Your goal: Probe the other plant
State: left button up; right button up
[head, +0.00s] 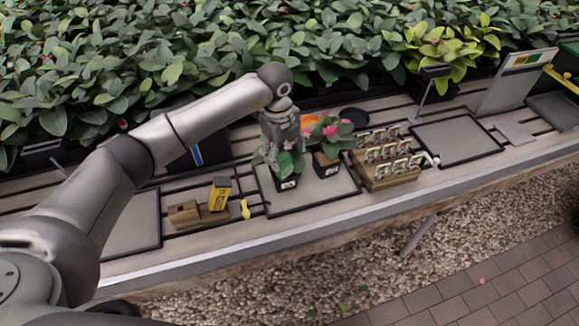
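Two potted plants stand on a grey black-edged mat (310,195) on the slatted bench. The left plant (287,180) is leafy, in a small black pot with a pale label. The right plant (328,140) has pink flowers and a similar dark pot. My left gripper (284,142) points down over the left plant, close to its leaves. Its fingertips merge with the foliage, so I cannot tell whether they hold anything. A yellow meter (219,193) stands in a wooden block (190,214). A small yellow probe-like piece (245,209) is at the mat's left edge. My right gripper is not in view.
A wooden rack (385,173) with several pale labelled items stands right of the plants. An orange dish (309,120) and a black dish (354,116) lie behind. An empty mat (456,139) is further right, another (132,222) at left. Dense foliage borders the back.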

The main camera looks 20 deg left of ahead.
pick_arm(q)
jog(key=shift+r, duration=0.1)
notch_tip(320, 180, up, 12)
jog(key=s, duration=0.1)
jog(key=shift+a, duration=0.25)
